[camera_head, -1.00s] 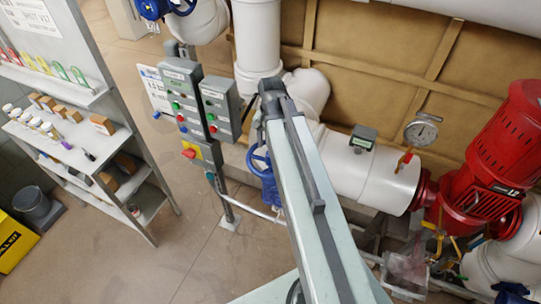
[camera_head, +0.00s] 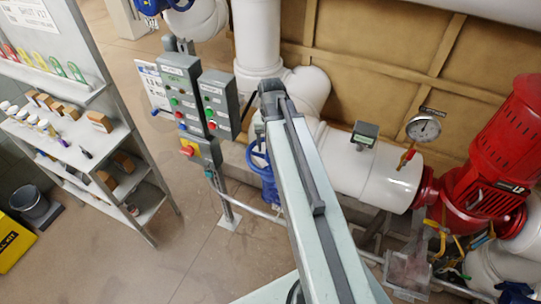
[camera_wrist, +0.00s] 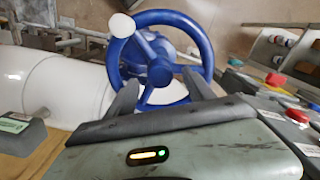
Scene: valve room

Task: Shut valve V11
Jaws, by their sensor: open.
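A blue handwheel (camera_wrist: 207,42) with spokes and a central hub fills the upper middle of the wrist view. A white round piece (camera_wrist: 122,25) shows at its upper left rim. No V11 label is readable on it. In the head view a blue valve (camera_head: 268,185) stands beside the white pipe, partly hidden by my arm. My gripper (camera_wrist: 162,88) is open, with its two dark fingers apart in front of the wheel's lower part. I cannot tell whether they touch it. The jaws are hidden in the head view.
Control boxes (camera_head: 180,95) on a post stand left of the valve; boxes with red buttons (camera_wrist: 297,116) are close right of my gripper. A white pipe (camera_wrist: 60,88) lies left. A gauge (camera_head: 424,128) and red pump (camera_head: 505,150) are right. Shelves (camera_head: 85,135) stand left, with clear floor between.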

